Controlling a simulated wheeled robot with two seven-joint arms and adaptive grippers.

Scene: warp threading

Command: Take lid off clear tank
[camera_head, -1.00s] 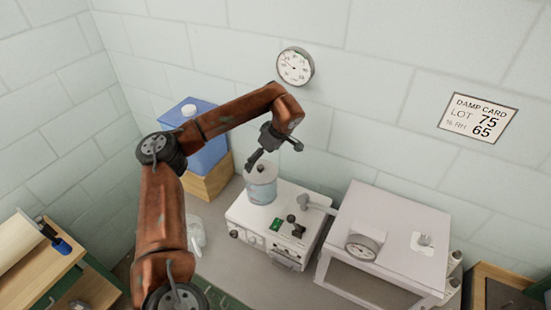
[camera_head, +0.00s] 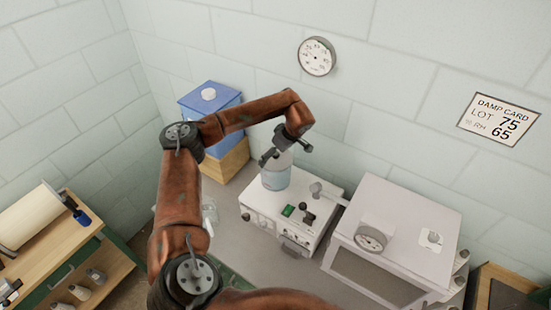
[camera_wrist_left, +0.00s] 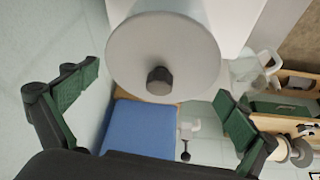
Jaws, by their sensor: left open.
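The clear tank (camera_head: 276,180) stands upright on a white machine (camera_head: 292,207), with bluish contents. Its round grey lid (camera_wrist_left: 190,45) fills the upper middle of the left wrist view and has a dark knob (camera_wrist_left: 159,81) at its centre. My left gripper (camera_head: 286,151) is directly above the tank in the head view and hides most of the lid there. In the left wrist view my gripper (camera_wrist_left: 155,90) is open, its green-padded fingers wide apart on either side of the knob, with nothing held. The lid appears seated on the tank. My right gripper is not in view.
A blue box (camera_head: 212,118) with a white knob sits on a wooden block (camera_head: 226,164) left of the tank. A white cabinet (camera_head: 408,228) with a dial stands right of the machine. A wooden workbench (camera_head: 60,240) is at far left. The wall is close behind.

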